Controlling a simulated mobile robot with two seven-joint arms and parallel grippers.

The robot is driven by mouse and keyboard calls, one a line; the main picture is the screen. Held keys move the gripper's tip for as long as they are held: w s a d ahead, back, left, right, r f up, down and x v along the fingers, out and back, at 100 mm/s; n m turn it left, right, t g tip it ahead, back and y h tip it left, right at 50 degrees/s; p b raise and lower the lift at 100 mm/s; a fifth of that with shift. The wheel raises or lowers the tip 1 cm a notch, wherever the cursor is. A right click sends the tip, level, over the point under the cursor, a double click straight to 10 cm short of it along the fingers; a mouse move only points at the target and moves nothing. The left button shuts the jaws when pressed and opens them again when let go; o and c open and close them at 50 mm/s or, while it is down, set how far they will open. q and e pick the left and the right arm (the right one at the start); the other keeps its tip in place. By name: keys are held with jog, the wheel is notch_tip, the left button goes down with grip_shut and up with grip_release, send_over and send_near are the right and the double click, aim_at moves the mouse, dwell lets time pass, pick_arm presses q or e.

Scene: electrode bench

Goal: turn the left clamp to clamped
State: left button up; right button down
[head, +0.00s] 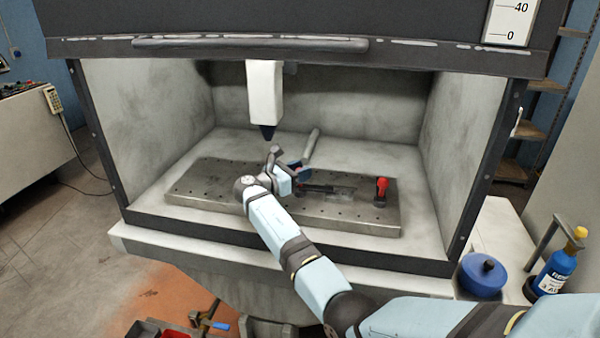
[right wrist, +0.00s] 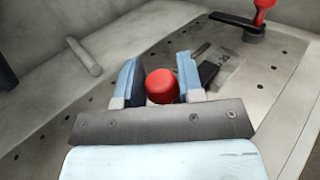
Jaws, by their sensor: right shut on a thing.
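The left clamp's red knob (right wrist: 162,86) sits between the two blue fingers of my right gripper (right wrist: 160,80) in the right wrist view. The fingers are shut on it. In the head view my right gripper (head: 294,174) is low over the metal plate, and it and my arm hide most of the left clamp. Which way the left clamp's handle points is hard to tell. The other clamp (head: 381,190), with an upright red handle, stands at the right end of the plate; it also shows in the right wrist view (right wrist: 262,14). My left gripper is not in view.
The drilled metal plate (head: 350,218) lies inside a grey-walled enclosure (head: 350,105). A white head (head: 264,92) with a dark tip hangs above it. A grey cylinder (head: 311,147) is behind my gripper. A blue bottle (head: 556,268) stands outside at right.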

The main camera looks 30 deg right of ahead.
jog(key=shift+m+g, duration=0.3)
jog(key=shift+g, duration=0.1)
jog(key=c, duration=0.9)
grip_release()
jog(key=shift+o, duration=0.2)
jog(key=a+b, duration=0.1)
jog(key=a, duration=1.2)
jog(key=shift+s+a+b, duration=0.3)
jog(key=shift+a+b, duration=0.1)
